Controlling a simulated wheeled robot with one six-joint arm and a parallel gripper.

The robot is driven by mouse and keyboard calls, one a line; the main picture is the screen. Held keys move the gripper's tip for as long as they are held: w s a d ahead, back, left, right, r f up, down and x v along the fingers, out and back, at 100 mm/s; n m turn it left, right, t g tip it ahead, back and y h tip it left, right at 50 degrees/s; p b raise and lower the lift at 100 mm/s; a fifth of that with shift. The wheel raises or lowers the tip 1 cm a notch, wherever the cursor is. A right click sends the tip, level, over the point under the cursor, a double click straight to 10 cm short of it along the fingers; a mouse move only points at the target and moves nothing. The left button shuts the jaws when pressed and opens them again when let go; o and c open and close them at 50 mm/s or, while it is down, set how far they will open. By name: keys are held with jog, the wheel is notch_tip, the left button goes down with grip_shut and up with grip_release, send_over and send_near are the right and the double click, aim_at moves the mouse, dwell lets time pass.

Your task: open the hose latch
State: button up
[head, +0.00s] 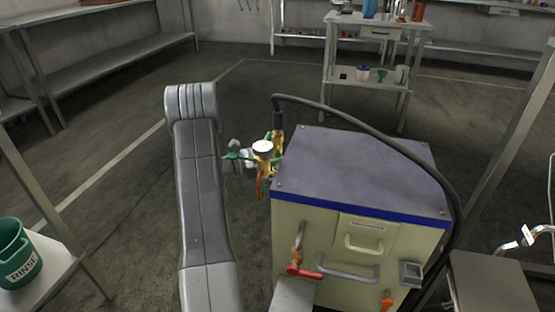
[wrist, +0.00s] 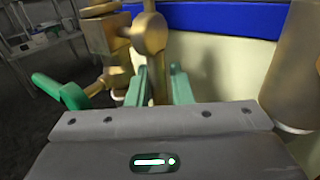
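The tank unit (head: 350,165) has a purple-grey lid, and a black hose (head: 345,117) arches over it. A brass pipe with a red handle (head: 302,271) is on its front. A table with a green bucket (head: 14,255) stands at left.

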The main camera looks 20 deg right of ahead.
grip_shut()
jog(key=shift+w+a+r, duration=0.1)
jog(key=shift+a+r+y+p, duration=0.1)
jog(key=shift+y+p, duration=0.2)
jog(key=shift+p, duration=0.15)
jog(key=shift+w+a+m+y+p, duration=0.15)
jog(key=shift+w+m+y+p, duration=0.05)
jog(key=shift+m+y+p, duration=0.1)
grip_release()
jog(key=shift+f, duration=0.2)
jog(key=shift+a, duration=0.1)
